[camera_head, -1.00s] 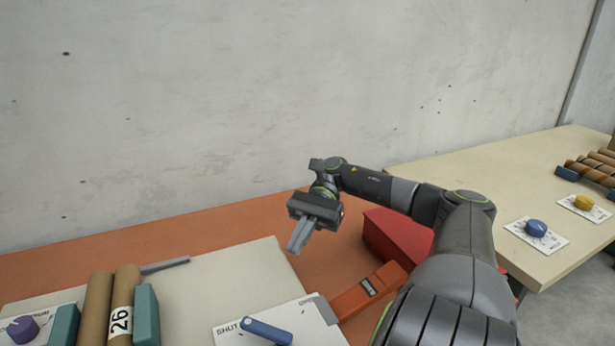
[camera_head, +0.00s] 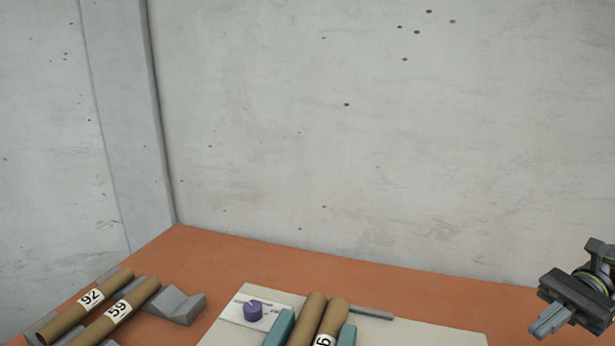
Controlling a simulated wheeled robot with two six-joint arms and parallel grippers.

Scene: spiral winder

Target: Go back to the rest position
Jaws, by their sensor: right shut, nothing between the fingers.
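My right gripper (camera_head: 550,321) is at the lower right edge of the head view. Its fingers are together with nothing between them, and it hangs above the orange table top (camera_head: 420,285), apart from the objects there. Only the wrist end of the right arm shows; the rest is cut off by the frame. My left gripper is out of view.
At the lower left, brown tubes marked 92 (camera_head: 75,312) and 59 (camera_head: 112,316) lie beside a grey block (camera_head: 180,306). A purple knob (camera_head: 254,310) sits on a white plate. Brown tubes (camera_head: 308,318) lie between teal blocks (camera_head: 280,327) on a cream panel (camera_head: 440,336). A concrete wall stands behind.

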